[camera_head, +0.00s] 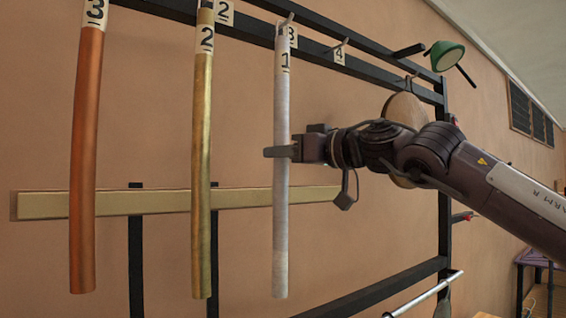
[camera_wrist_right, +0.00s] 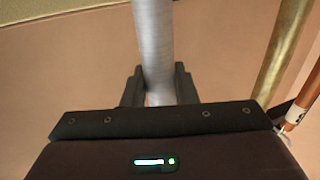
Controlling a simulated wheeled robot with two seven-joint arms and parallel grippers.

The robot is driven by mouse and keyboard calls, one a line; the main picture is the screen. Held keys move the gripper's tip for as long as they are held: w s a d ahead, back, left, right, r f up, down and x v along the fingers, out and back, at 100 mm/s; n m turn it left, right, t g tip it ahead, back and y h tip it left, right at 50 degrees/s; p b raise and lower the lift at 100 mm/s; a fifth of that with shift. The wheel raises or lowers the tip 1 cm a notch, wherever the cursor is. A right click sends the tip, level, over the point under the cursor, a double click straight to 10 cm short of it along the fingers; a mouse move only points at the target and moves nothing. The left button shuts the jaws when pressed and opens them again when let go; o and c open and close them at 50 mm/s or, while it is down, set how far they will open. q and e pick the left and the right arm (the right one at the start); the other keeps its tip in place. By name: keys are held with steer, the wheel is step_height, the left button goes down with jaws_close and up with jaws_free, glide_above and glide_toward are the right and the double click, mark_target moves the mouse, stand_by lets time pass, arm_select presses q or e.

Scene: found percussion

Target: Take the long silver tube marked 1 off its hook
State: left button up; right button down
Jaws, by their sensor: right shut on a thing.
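The long silver tube marked 1 (camera_head: 281,220) hangs upright in the head view, its label near the top, below a hook (camera_head: 286,20) on the black rack. My right gripper (camera_head: 282,151) comes in from the right and is shut around the tube at about its middle. In the right wrist view the silver tube (camera_wrist_right: 155,50) runs between the two dark fingers (camera_wrist_right: 158,88). The tube's top is close to the hook; I cannot tell whether it still bears on it. My left gripper is not in view.
A brass tube marked 2 (camera_head: 202,180) and a copper tube marked 3 (camera_head: 85,170) hang to the left. A pale wooden bar (camera_head: 150,203) runs behind the tubes. A round brown object (camera_head: 404,108) and a green object (camera_head: 446,55) are at the right of the rack.

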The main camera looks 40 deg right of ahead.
steer(key=s+a+r+b, duration=0.1)
steer(key=s+b, duration=0.6)
steer(key=s, duration=1.1)
steer(key=shift+a+r, duration=0.25)
steer(key=shift+a, duration=0.2)
steer(key=shift+w, duration=0.1)
